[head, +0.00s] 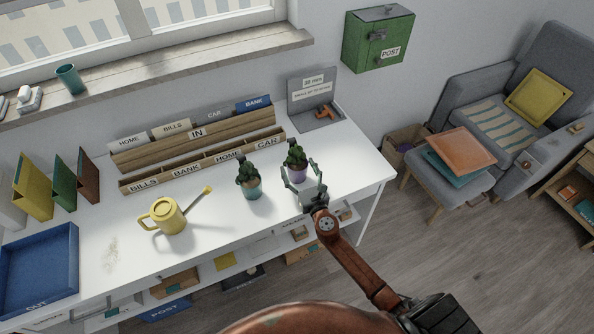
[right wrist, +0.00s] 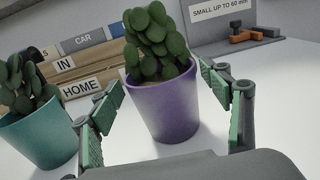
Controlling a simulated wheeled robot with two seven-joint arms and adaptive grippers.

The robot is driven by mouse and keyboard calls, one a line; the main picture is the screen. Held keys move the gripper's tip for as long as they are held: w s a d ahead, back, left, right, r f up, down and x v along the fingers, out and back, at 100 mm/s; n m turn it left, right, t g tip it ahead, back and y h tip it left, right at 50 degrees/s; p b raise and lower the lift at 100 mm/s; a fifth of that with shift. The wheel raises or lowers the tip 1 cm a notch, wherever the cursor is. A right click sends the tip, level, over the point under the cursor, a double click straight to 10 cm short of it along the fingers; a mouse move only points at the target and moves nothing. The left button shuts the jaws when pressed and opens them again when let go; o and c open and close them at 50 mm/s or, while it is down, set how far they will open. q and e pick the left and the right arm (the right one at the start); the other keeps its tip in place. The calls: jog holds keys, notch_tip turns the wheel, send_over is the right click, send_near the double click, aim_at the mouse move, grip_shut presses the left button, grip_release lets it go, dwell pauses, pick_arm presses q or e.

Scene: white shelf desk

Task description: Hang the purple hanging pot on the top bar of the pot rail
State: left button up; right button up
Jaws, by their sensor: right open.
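The purple pot (head: 296,175) holds a green cactus-like plant and stands upright on the white desk. My right gripper (head: 300,172) is open at the near side of this pot. In the right wrist view, the purple pot (right wrist: 165,110) stands between the two open fingers (right wrist: 165,115), with a gap on each side. Any hanging hook on the pot cannot be made out. No pot rail or top bar shows in either view. My left gripper is not in view.
A teal pot (head: 252,189) with a similar plant stands close left of the purple one. A yellow watering can (head: 168,217) and blue tray (head: 38,268) are further left. Wooden letter sorters (head: 200,165) stand behind. A green post box (head: 377,40) is on the wall.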

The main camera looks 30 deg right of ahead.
jog(key=shift+w+d+f, duration=0.1)
jog(key=shift+w+d, duration=0.1)
jog(key=shift+w, duration=0.55)
jog(key=shift+c, duration=0.3)
jog(key=c, duration=1.6)
